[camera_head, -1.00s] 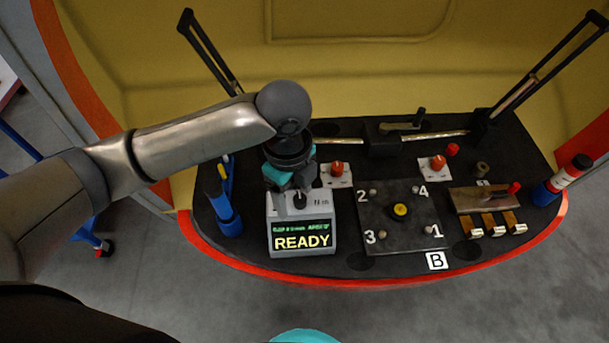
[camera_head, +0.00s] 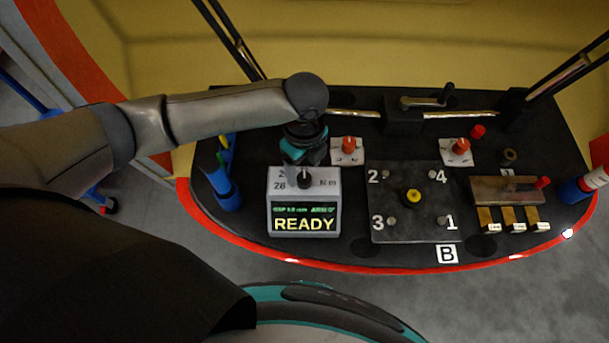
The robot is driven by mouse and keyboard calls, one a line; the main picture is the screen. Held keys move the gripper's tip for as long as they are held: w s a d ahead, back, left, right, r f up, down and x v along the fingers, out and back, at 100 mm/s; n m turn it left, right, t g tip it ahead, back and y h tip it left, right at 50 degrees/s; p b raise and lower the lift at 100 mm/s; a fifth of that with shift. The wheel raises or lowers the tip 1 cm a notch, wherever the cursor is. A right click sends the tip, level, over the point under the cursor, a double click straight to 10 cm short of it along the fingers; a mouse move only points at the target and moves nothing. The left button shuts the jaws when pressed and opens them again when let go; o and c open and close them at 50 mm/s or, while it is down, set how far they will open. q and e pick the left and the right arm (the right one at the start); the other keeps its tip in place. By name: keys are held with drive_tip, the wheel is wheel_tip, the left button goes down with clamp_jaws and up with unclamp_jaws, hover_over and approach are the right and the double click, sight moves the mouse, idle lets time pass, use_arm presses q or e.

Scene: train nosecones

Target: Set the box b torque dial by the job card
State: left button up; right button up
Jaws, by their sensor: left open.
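The torque box (camera_head: 304,229) is a grey console with a lit screen reading READY, below a smaller line too small to read surely. Its black torque dial (camera_head: 304,178) has a white pointer line that points roughly away from me. Scale marks to its left look like 24 and 28, with "N m" on the right. My left gripper (camera_head: 303,160), teal and dark, is open just behind and above the dial, seemingly apart from it. Its fingertips are partly hidden. My right gripper is out of view. I cannot make out a job card.
A dark plate (camera_head: 400,232) numbered 1 to 3 and 4, with a yellow centre, lies right of the box, above a B label (camera_head: 447,254). Red knobs (camera_head: 348,144) stand behind. A blue holder (camera_head: 228,195) is close left. Brass blocks (camera_head: 508,219) sit right.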

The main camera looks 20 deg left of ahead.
sight(304, 178)
use_arm(q)
drive_tip(key=shift+f+b, duration=0.45)
drive_tip(key=shift+f, duration=1.65)
drive_tip(key=shift+c, duration=0.3)
clamp_jaws()
